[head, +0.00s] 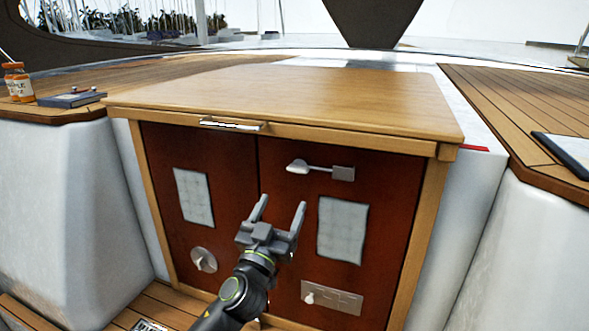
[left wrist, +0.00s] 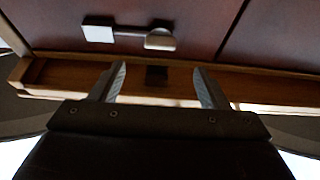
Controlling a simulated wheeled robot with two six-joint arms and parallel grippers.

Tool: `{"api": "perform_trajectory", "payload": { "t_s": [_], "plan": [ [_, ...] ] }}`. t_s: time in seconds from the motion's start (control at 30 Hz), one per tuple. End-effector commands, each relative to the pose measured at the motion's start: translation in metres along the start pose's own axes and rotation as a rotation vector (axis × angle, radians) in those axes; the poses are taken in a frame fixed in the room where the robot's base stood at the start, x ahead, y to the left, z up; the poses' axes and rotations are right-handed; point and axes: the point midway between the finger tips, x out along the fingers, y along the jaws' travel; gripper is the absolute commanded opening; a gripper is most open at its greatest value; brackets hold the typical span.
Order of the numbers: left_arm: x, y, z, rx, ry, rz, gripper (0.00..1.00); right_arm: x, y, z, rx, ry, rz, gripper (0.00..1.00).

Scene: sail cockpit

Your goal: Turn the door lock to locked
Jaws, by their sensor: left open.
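A metal latch (head: 318,170), which looks like the door lock, sits near the top of the right-hand dark red door (head: 280,225). It has a square plate at right and a bar running left, nearly level, to a rounded knob beside the gap between the doors. In the left wrist view the latch (left wrist: 130,33) appears upside down, above the fingers. My left gripper (head: 282,202) is open and empty, in front of the doors, below the latch and apart from it. Its two fingers also show in the left wrist view (left wrist: 160,70). My right gripper is in neither view.
A wooden top (head: 290,100) with a metal handle (head: 233,125) overhangs the doors. Lower down are a round knob (head: 203,260) and a plate with a small knob (head: 332,298).

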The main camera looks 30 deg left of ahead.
Motion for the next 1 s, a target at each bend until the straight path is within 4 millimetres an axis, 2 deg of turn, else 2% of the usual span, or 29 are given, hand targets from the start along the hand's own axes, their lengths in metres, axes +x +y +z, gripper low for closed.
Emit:
{"api": "perform_trajectory", "payload": {
  "t_s": [0.03, 0.2, 0.4, 0.6, 0.93, 1.0],
  "plan": [
    [0.014, 0.0, -0.005, 0.002, 0.001, 0.0, 0.69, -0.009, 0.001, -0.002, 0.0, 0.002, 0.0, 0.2],
    [0.048, 0.0, -0.004, 0.002, 0.0, 0.0, 0.69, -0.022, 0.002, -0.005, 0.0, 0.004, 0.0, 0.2],
    [0.078, 0.0, -0.002, 0.001, -0.001, -0.001, 0.69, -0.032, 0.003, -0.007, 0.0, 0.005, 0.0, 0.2],
    [0.093, 0.0, 0.0, 0.001, -0.001, -0.001, 0.69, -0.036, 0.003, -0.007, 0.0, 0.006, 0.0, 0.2],
    [0.095, 0.0, 0.001, 0.001, -0.001, -0.001, 0.69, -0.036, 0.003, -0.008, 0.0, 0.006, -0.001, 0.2],
    [0.095, 0.0, 0.001, 0.001, -0.001, -0.001, 0.61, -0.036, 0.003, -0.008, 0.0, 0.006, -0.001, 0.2]
  ]
}}
